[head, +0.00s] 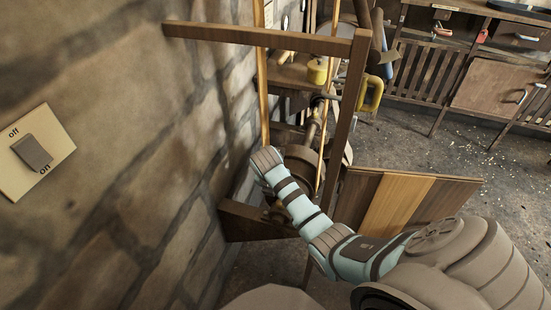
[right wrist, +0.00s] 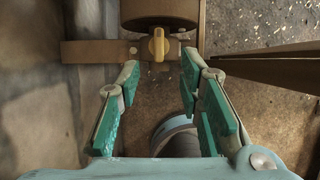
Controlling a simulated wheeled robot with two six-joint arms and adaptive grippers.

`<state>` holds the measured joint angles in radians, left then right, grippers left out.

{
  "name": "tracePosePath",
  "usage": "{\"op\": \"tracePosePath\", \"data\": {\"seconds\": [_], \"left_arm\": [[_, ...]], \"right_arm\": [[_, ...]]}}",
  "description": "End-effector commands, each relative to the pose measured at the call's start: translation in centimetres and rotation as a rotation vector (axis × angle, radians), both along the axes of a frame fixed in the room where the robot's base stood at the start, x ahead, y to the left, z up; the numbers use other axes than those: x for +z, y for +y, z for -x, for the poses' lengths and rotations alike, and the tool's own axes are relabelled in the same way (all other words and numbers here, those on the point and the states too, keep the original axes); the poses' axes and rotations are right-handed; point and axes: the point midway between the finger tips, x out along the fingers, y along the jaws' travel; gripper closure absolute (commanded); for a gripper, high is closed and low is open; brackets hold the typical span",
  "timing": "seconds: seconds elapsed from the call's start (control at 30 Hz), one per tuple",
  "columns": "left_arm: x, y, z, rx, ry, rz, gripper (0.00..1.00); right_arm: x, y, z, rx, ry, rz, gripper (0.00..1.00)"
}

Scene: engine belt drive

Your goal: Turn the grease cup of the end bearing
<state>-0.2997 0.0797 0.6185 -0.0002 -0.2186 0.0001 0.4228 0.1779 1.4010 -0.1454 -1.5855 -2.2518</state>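The grease cup (right wrist: 158,44), a small brass-yellow piece with a wing-like grip, shows in the right wrist view at the top middle, just below a brown drum (right wrist: 160,12). My right gripper (right wrist: 161,66) is open and empty, with one finger on each side and just short of the cup; I see no contact. In the head view my right arm reaches in from the right to the belt drive's pulley (head: 302,157); the gripper's fingers and the cup are hidden there. My left gripper is not in view.
A wooden frame (head: 347,120) with upright posts stands around the drive, close to the stone wall (head: 110,170). An on/off switch (head: 31,153) is on the wall. A slatted wooden panel (head: 400,203) stands right of the drive. Workbenches (head: 500,85) stand behind open floor.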

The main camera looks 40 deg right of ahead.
Motion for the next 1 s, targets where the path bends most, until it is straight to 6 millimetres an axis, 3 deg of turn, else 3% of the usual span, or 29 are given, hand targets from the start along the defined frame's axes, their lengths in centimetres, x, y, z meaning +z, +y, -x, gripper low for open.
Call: {"op": "tracePosePath", "data": {"seconds": [0.03, 0.1, 0.3, 0.47, 0.73, 0.77, 0.97, 1.0], "left_arm": [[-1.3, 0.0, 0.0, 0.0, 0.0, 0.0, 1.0], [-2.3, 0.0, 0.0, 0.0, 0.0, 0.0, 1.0], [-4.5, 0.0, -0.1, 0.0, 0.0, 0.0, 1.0], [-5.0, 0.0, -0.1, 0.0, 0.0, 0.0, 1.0], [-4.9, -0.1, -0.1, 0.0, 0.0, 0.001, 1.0], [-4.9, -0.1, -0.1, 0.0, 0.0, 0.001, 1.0], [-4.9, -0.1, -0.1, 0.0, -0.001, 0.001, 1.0], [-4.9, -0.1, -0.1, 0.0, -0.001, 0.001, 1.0]], "right_arm": [[-2.1, -0.5, -0.2, -0.001, 0.003, 0.001, 0.67], [-4.2, -1.2, -0.8, 0.0, 0.002, 0.0, 0.67], [-8.4, -2.6, -1.8, 0.0, 0.001, -0.001, 0.67], [-9.5, -3.1, -2.2, 0.0, -0.001, -0.001, 0.67], [-9.5, -3.2, -2.3, 0.0, -0.002, 0.0, 0.67], [-9.5, -3.2, -2.3, 0.0, -0.002, 0.0, 0.68], [-9.5, -3.1, -2.3, 0.001, -0.004, -0.002, 1.0], [-9.5, -3.1, -2.3, 0.001, -0.004, -0.002, 1.0]]}}
